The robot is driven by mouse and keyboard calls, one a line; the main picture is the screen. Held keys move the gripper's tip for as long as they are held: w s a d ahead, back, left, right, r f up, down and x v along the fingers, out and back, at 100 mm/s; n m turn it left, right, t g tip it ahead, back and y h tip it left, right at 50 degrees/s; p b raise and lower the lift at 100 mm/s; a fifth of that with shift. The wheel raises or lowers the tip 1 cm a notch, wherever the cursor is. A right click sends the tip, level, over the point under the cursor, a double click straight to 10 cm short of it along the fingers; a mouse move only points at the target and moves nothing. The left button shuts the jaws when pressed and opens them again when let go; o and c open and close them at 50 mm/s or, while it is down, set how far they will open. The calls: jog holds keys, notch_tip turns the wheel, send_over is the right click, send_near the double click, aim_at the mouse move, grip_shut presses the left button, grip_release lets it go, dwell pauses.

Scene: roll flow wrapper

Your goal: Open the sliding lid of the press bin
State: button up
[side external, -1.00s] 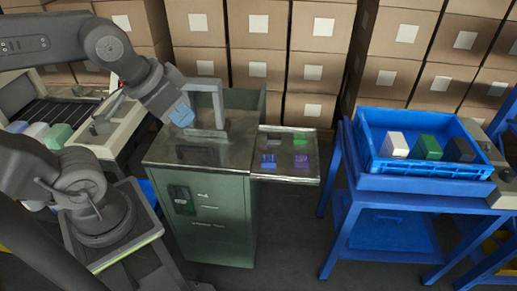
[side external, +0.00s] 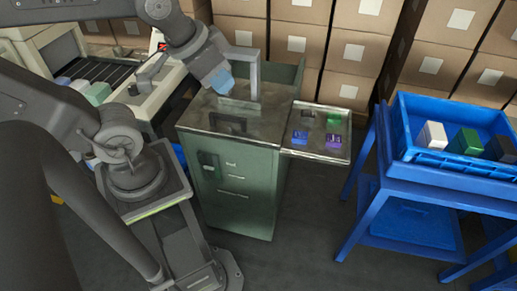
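The press bin (side external: 240,185) is a green cabinet in the middle of the view. Its metal lid (side external: 195,118) covers the visible top and looks shut. An upright grey arched handle (side external: 257,75) stands on the lid. My gripper (side external: 221,80) has light-blue fingertips, points down and is close to the left side of the handle. Whether it touches the handle cannot be told. The finger gap is not visible, so open or shut cannot be told.
A metal side shelf (side external: 315,156) with several small blocks juts from the bin's right side. A blue crate (side external: 440,160) of blocks stands on a blue stand at right. A conveyor (side external: 110,70) is at left. Stacked cartons (side external: 360,60) stand behind.

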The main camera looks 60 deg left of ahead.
jog(key=shift+o, duration=0.6)
jog(key=shift+w+a, duration=0.25)
jog(key=shift+w, duration=0.05)
jog(key=o, duration=0.6)
jog(key=w+a+f+m+g, duration=0.1)
jog(key=w+a, duration=0.1)
jog(key=w+a+f+m+g, duration=0.1)
jog(key=w+a+f, duration=0.1)
jog(key=a, duration=0.1)
jog(key=w+a+f+m+g, duration=0.1)
jog(key=w+a, duration=0.1)
jog(key=a, duration=0.1)
jog(key=shift+w+a+f+m+y, duration=0.1)
jog(key=shift+w+f+m+y, duration=0.1)
jog(key=shift+m+y, duration=0.2)
jog(key=shift+c, duration=0.2)
jog(key=m+g, duration=0.3)
jog(key=m, duration=0.2)
send_over(227, 116)
notch_tip(227, 116, down, 10)
jog(key=shift+h, duration=0.4)
notch_tip(227, 116, down, 13)
jog(key=shift+f, duration=0.2)
jog(key=shift+c, duration=0.4)
grip_shut()
jog(key=shift+a, duration=0.1)
